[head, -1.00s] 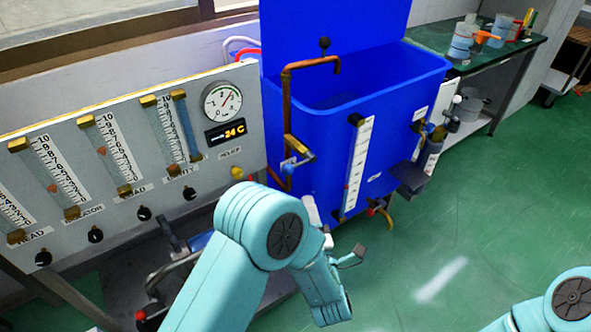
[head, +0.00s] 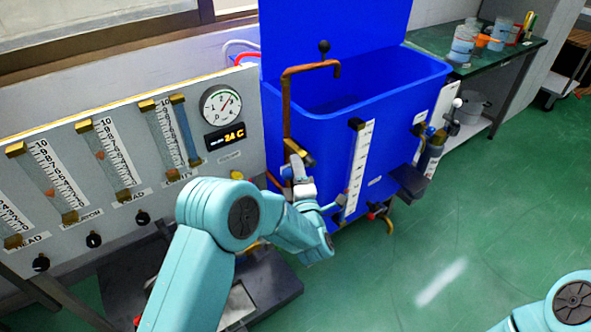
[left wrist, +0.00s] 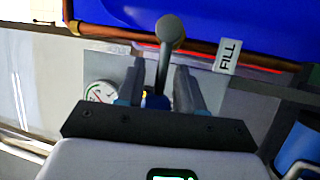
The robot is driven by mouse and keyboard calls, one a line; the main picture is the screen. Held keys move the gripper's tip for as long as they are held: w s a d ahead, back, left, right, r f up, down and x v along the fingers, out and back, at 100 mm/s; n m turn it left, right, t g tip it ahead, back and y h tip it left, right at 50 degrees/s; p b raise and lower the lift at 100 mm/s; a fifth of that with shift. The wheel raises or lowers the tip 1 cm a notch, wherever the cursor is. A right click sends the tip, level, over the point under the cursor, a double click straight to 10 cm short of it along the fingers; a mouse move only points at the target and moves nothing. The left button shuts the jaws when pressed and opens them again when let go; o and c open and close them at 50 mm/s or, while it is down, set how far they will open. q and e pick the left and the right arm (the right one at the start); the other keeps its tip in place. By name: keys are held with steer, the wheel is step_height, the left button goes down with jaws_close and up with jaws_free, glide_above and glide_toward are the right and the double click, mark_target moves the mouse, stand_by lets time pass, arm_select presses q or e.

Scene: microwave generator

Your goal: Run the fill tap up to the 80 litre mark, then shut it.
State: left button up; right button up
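The fill tap (head: 304,158) is a brass fitting on the copper pipe at the left side of the blue tank (head: 390,105). My left gripper (head: 296,168) is right at the tap and partly hides it. In the left wrist view its two fingers (left wrist: 160,88) stand apart, with a grey round-ended lever (left wrist: 170,30) and something blue showing between them. I cannot tell whether they touch it. A FILL label (left wrist: 227,56) is beside the pipe. The white level scale (head: 357,170) is on the tank front; its numbers are too small to read. My right gripper is out of view.
A panel of flow tubes (head: 110,150) with a dial and a 24 C display stands at left. A drain tap (head: 380,212) and a black shelf (head: 410,180) project from the tank front. The green floor (head: 490,220) at right is clear.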

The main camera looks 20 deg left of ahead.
arm_select(q)
jaws_close()
steer(key=shift+a, duration=0.1)
